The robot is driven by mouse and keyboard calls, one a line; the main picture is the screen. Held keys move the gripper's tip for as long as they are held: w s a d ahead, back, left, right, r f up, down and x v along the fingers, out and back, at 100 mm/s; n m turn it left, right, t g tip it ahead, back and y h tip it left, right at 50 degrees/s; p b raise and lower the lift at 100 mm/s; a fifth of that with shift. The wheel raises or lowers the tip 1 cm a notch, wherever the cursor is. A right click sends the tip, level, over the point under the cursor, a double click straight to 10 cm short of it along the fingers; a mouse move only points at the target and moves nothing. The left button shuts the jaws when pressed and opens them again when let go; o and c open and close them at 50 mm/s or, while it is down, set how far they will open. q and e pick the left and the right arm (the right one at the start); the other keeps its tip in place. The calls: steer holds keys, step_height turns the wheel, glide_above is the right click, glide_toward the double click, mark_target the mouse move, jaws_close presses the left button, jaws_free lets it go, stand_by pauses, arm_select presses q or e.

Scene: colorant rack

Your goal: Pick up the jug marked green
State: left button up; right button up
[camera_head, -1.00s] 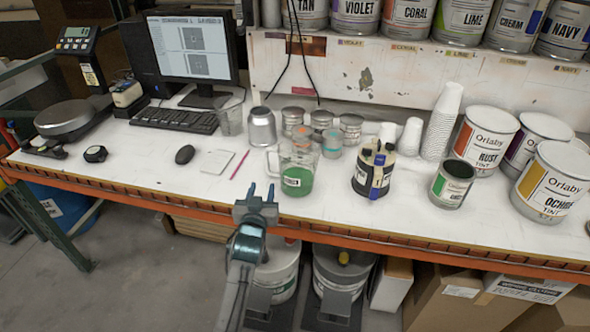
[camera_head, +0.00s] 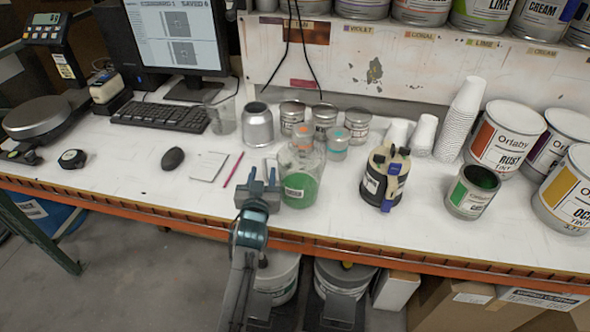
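The jug marked green (camera_head: 301,186) is a clear jug with green liquid and a pale label, standing upright on the white bench. Its handle side faces left, toward my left gripper. My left gripper (camera_head: 262,174) is at the jug's left front side with its two fingers apart and pointing away from me. The handle is largely hidden behind the fingers, and I cannot tell whether they touch it. My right gripper is not in view.
Small metal tins (camera_head: 323,120) and a silver canister (camera_head: 257,125) stand behind. A mouse (camera_head: 173,158) and pink pen (camera_head: 233,169) lie left. The front bench strip is clear.

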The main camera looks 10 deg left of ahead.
arm_select(q)
steer(key=shift+s+d+r, duration=0.15)
steer(key=shift+s+r, duration=0.05)
steer(key=shift+r, duration=0.05)
steer(key=shift+s+d+r, duration=0.15)
steer(key=shift+s+r, duration=0.05)
steer(key=shift+s, duration=0.05)
steer(key=shift+c, duration=0.9)
steer(key=c, duration=0.4)
jaws_close()
steer(key=shift+w+f, duration=0.15)
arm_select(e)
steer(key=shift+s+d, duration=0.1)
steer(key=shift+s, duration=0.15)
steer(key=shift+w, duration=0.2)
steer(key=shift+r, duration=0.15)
